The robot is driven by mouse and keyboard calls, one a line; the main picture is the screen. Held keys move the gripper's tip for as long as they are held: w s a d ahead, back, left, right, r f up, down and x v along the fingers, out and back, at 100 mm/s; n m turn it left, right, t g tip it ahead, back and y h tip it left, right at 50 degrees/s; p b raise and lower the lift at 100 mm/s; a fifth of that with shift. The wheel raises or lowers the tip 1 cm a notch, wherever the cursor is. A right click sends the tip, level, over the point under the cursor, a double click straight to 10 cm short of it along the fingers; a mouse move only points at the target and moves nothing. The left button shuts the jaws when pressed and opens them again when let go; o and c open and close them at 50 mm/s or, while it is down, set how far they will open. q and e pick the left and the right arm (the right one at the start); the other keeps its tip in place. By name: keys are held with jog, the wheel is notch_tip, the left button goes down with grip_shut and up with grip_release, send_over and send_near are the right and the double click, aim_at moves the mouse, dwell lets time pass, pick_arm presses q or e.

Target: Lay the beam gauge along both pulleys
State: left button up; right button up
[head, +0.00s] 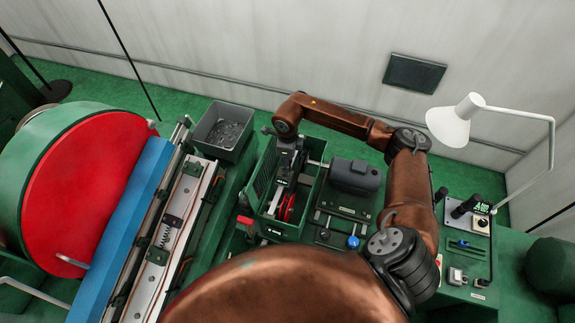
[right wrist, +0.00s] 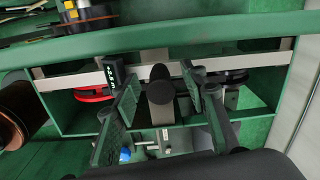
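In the right wrist view, a long silver bar, seemingly the beam gauge (right wrist: 72,79), runs across the open green housing. A black upright knob (right wrist: 161,84) stands at its middle. A red pulley (right wrist: 92,95) shows under the bar at the left and a dark grey pulley (right wrist: 228,77) at the right; whether the bar touches them I cannot tell. My right gripper (right wrist: 162,98) is open, one finger on each side of the knob, with gaps on both sides. In the head view, my right gripper (head: 290,158) is over the housing, and the red pulley (head: 287,207) shows below it. My left gripper is not in view.
The green housing (head: 262,183) has raised walls around the pulleys. A grey motor (head: 355,175) stands to its right and a grey bin (head: 224,132) to its upper left. A large red-faced wheel (head: 85,180) and blue beam (head: 122,230) fill the left. A lamp (head: 450,125) stands at right.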

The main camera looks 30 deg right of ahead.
notch_tip(320, 180, up, 12)
jog(key=shift+s+f, duration=0.1)
jog(key=shift+f, duration=0.15)
dwell(0.5)
